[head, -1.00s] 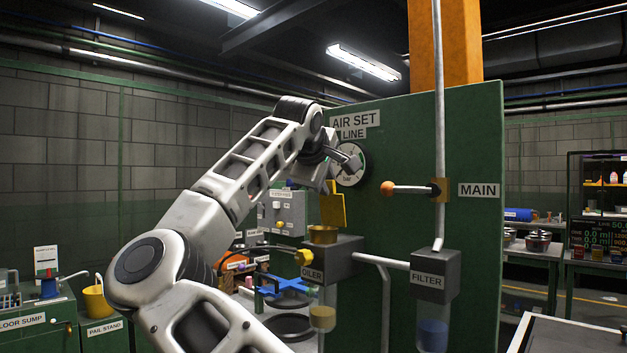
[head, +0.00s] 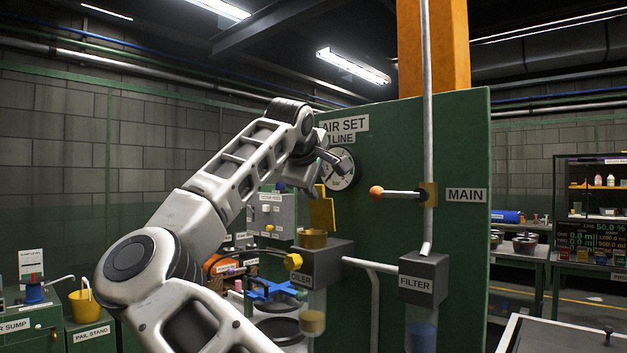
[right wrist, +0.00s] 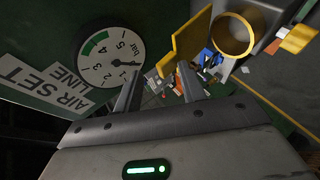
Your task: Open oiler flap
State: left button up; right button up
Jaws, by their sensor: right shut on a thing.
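The oiler (head: 325,263) is a dark grey block on the green panel, with a yellow round filler cup (head: 312,239) on top. Its yellow flap (head: 322,210) stands raised, tilted up off the cup, so the cup's mouth shows. The right wrist view also shows the flap (right wrist: 191,38) and the open cup (right wrist: 233,35). My right gripper (head: 316,188) is at the flap's upper edge, shut on it; the exact contact is hard to make out. In the wrist view, one fingertip of the right gripper (right wrist: 160,70) meets the flap's edge. My left gripper is out of view.
A pressure gauge (head: 340,169) sits on the panel just above the gripper. An orange-knobbed lever (head: 398,193) sticks out to its right. The filter (head: 424,280) is right of the oiler, joined by a pipe. A cluttered bench lies behind and below.

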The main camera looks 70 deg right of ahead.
jog(key=shift+s+d, duration=0.2)
jog(key=shift+s, duration=0.1)
jog(key=b+v, duration=0.2)
jog(key=v, duration=1.4)
jog(key=shift+w+a, duration=0.2)
jog(key=shift+w, duration=0.2)
